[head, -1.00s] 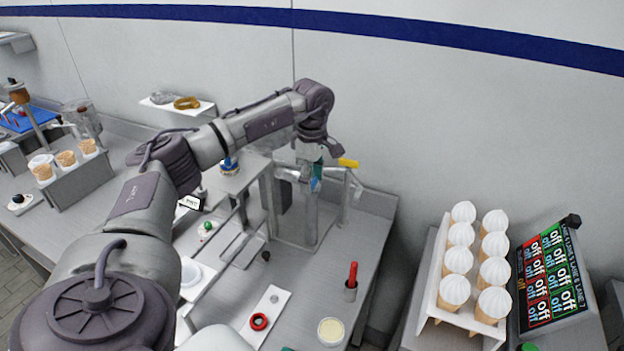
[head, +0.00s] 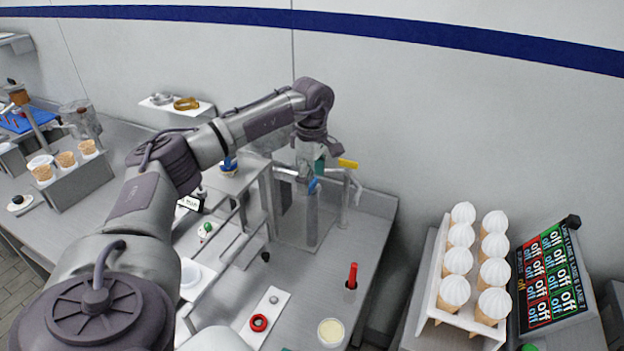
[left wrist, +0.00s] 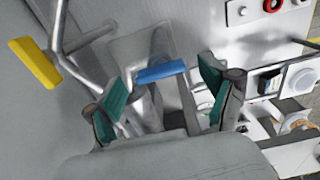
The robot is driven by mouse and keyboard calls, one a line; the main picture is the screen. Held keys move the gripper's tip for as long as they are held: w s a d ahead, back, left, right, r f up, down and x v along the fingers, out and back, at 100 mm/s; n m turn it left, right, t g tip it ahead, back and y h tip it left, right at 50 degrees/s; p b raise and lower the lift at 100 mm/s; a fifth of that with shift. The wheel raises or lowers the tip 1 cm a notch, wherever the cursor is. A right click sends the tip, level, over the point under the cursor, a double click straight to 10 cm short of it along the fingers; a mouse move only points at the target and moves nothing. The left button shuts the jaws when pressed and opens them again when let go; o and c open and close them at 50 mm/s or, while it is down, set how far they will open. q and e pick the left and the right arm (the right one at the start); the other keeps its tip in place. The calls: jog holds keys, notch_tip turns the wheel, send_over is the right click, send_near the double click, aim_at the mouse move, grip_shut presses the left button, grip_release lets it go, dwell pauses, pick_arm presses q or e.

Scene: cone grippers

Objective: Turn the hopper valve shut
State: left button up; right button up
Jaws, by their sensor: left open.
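A blue valve handle (left wrist: 161,72) on a metal pipe lies between the open teal-padded fingers of my left gripper (left wrist: 160,97) in the left wrist view. Gaps show on both sides, so I see no grip on it. In the head view the blue handle (head: 312,185) shows just below my left gripper (head: 311,166), which partly hides the pipework. A yellow handle (head: 348,163) stands to the right on a similar pipe; it also shows at the upper left of the left wrist view (left wrist: 35,63). I cannot tell the hopper itself apart behind the arm. My right gripper is out of view.
A metal stand (head: 267,180) is left of the pipes. A red-handled tool in a cup (head: 351,285), a white plate with a red ring (head: 262,318) and a cream-coloured tub (head: 331,332) stand nearer. A cone rack (head: 440,290) is at right.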

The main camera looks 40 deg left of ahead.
aim_at(312, 183)
pick_arm(q)
notch_tip(312, 183, up, 12)
jog(key=shift+f, duration=0.2)
jog(key=shift+f, duration=0.1)
dwell(0.6)
